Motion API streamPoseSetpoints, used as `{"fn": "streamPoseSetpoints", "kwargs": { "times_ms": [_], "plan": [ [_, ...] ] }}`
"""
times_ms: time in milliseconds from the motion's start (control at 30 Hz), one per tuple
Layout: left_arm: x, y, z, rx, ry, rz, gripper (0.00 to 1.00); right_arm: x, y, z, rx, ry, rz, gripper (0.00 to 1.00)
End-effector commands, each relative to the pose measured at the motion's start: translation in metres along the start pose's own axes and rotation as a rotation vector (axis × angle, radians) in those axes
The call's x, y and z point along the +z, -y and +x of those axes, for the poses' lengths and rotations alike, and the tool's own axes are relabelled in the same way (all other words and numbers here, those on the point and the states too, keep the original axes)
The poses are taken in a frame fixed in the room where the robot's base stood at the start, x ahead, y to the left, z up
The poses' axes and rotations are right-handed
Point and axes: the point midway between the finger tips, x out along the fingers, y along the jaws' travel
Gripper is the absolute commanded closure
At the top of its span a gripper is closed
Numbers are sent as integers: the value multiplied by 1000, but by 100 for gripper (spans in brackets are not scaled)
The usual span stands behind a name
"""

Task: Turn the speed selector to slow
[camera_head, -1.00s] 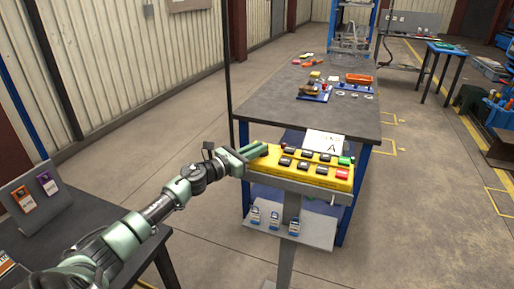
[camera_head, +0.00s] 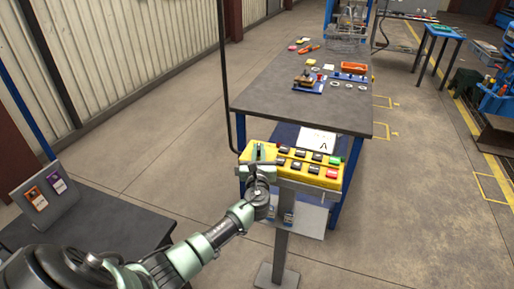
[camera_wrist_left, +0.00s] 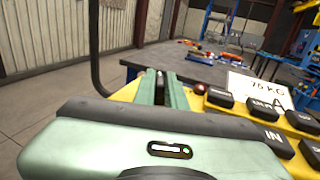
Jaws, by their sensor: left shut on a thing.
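The yellow control panel (camera_head: 300,177) stands on a post in front of the long table and also shows in the left wrist view (camera_wrist_left: 123,93). It carries rows of black buttons, with a green button (camera_head: 335,160) and a red button (camera_head: 331,174) at its right end. My left gripper (camera_head: 263,152) is over the panel's left end. Its green fingers (camera_wrist_left: 161,85) are shut on a narrow dark piece, which I take to be the speed selector. The fingers hide most of it, so its setting cannot be read. My right gripper is not in view.
A white card (camera_head: 317,140) marked A stands behind the buttons; the wrist view shows 70 KG on it. The long grey table (camera_head: 270,105) holds small parts toward its far end. A dark table (camera_head: 110,240) is at lower left. Floor to the right is open.

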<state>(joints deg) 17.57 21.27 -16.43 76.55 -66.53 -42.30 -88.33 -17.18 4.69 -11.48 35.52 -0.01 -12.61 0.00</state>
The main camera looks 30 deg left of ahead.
Motion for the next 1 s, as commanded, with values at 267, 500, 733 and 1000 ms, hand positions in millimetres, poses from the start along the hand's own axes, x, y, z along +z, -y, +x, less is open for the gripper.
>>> {"fn": "streamPoseSetpoints", "kwargs": {
  "times_ms": [267, 500, 733, 1000],
  "plan": [
    [0, 5, 1, 147, 1, -2, 100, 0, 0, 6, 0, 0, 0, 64],
    [0, 5, 1, 201, 2, 0, 100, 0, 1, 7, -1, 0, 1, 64],
    [1, 5, 1, 211, 2, 0, 100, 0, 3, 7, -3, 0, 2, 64],
    [1, 5, 1, 210, 2, -1, 74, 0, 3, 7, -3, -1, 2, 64]
  ]
}}
